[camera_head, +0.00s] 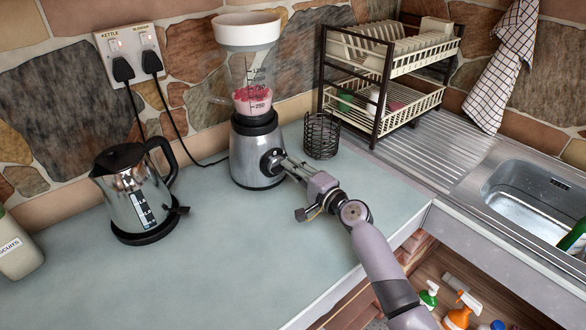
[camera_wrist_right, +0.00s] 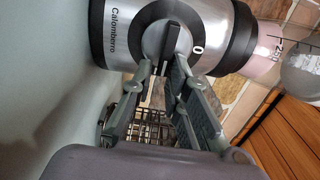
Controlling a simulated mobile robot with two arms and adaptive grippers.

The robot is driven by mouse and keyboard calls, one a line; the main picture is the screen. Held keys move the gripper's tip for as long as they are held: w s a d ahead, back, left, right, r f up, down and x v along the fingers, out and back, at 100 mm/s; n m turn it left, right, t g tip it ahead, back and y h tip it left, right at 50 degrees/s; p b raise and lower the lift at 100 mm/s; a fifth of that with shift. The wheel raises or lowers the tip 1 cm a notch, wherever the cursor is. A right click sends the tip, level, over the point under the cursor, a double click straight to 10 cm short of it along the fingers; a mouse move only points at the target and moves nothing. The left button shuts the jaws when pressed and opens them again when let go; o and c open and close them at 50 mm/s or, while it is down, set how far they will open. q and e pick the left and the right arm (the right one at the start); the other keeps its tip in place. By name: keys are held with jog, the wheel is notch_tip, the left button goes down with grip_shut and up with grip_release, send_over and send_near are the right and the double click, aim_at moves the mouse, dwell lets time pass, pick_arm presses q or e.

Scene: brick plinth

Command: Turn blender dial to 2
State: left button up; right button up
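The blender (camera_head: 258,155) stands upright on the counter, with a silver base, a clear jug holding pink-red contents and a white top. Its round dial (camera_wrist_right: 168,45) has a dark raised grip, and a "0" mark shows beside it in the right wrist view. My right gripper (camera_head: 281,162) reaches the dial from the right in the head view. In the wrist view its fingertips (camera_wrist_right: 163,66) are parted, one on each side of the grip's near end. I cannot tell whether they touch it. The dial's other numbers are not readable. My left gripper is not in view.
A steel kettle (camera_head: 136,195) stands left of the blender. A black wire holder (camera_head: 322,136) is close behind my right gripper, with a dish rack (camera_head: 376,128) beyond. A sink (camera_head: 530,200) is at right. The front counter (camera_head: 230,260) is clear. Plugged-in sockets (camera_head: 130,50) are on the wall.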

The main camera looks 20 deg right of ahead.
jog(key=shift+o, duration=1.2)
jog(key=shift+s, duration=0.1)
jog(key=v, duration=1.1)
jog(key=shift+s+d+r, duration=0.1)
jog(key=shift+s+d, duration=0.05)
jog(key=shift+s, duration=0.25)
